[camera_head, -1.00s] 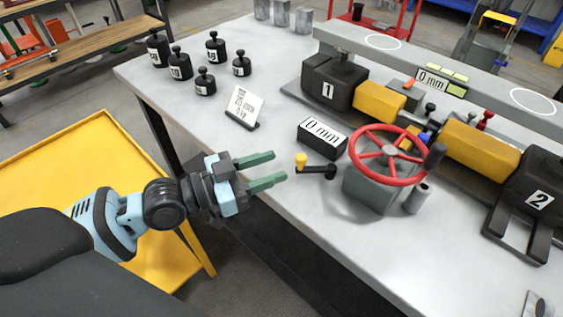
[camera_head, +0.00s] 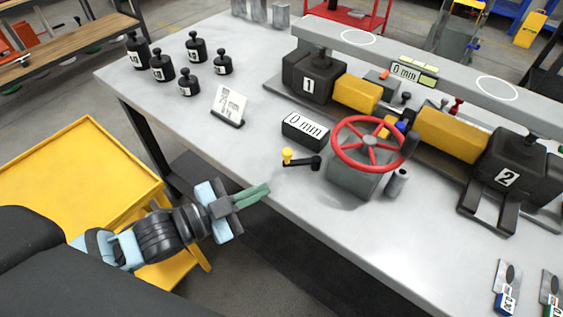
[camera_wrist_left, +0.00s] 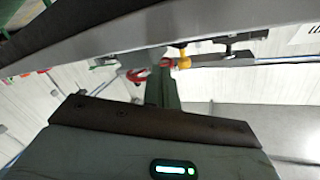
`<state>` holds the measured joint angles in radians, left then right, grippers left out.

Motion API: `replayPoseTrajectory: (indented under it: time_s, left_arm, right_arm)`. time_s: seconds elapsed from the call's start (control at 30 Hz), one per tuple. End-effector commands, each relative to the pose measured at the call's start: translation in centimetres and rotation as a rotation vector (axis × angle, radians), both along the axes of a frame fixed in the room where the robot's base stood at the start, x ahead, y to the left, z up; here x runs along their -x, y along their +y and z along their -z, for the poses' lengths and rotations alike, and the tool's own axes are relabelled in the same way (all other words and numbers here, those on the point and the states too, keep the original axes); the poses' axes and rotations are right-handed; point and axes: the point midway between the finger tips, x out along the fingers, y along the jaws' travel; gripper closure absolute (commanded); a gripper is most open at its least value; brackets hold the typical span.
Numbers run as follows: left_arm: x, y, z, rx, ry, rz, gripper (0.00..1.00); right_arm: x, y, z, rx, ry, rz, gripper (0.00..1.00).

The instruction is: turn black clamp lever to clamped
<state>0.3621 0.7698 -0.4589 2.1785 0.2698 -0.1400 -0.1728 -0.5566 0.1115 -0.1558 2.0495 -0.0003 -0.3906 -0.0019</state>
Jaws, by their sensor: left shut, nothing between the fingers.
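A black lever arm with a yellow knob (camera_head: 300,160) lies flat on the grey bench, left of the red handwheel (camera_head: 367,144); I take it for the clamp lever. Its knob end points left and its pivot end sits near the wheel's grey housing. Its yellow knob also shows in the left wrist view (camera_wrist_left: 184,62). My left gripper (camera_head: 266,188) is shut and empty, with its green fingers together over the bench's front edge. Its tips point toward the lever and are apart from it, to the lower left of the knob. My right gripper is not in view.
A black "0 mm" box (camera_head: 304,130) stands behind the lever. Several black weights and a card stand (camera_head: 229,105) are at left. A yellow cart (camera_head: 75,180) is below left.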

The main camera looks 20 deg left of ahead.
Motion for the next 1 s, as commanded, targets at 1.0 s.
replayPoseTrajectory:
  time_s: [1.0]
  left_arm:
    - [6.2,-2.9,-3.2,-0.829,-0.572,-0.194,1.0]
  right_arm:
    - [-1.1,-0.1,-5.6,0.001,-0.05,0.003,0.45]
